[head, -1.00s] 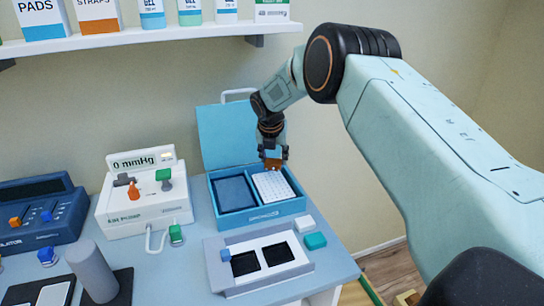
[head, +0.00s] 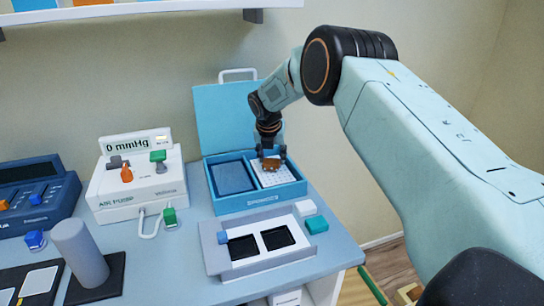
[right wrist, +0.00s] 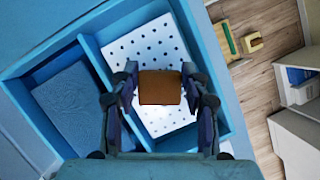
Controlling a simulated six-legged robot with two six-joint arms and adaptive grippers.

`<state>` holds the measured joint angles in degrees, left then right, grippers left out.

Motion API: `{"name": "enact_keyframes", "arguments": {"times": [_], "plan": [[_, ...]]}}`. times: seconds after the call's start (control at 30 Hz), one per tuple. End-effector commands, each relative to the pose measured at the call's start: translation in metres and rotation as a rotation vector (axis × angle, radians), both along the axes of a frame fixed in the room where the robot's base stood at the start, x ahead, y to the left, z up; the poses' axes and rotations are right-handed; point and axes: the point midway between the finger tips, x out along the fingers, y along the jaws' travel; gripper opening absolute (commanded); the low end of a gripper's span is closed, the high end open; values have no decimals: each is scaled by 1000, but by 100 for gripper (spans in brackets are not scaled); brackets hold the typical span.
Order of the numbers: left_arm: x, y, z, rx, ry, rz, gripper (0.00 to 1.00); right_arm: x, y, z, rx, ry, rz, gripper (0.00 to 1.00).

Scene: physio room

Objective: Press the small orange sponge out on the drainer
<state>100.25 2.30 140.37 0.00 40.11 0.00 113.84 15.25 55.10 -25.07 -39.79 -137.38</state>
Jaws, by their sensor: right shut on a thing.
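The small orange sponge (head: 271,164) is between the fingers of my right gripper (head: 271,158), which is shut on it. In the right wrist view the sponge (right wrist: 160,87) looks brown-orange and is held between both fingers of the gripper (right wrist: 160,92). It is over the white perforated drainer (head: 276,181), in the right compartment of the blue box. The drainer's holes show around it in the right wrist view (right wrist: 146,50). I cannot tell whether the sponge touches the drainer. My left gripper is not in view.
The blue box (head: 262,203) has a raised lid behind and a left compartment holding dark blue liquid or lining (head: 232,177). A tray with two black wells (head: 222,267) stands in front. White (head: 305,208) and teal (head: 316,225) blocks lie right of it. A pump (head: 138,190) stands left.

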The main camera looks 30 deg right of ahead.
Motion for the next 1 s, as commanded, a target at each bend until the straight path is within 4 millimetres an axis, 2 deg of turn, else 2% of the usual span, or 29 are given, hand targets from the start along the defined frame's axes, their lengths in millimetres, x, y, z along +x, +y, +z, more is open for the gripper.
{"name": "enact_keyframes", "arguments": {"times": [1.0], "plan": [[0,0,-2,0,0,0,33,0,0,-6,0,0,-1,21]]}}
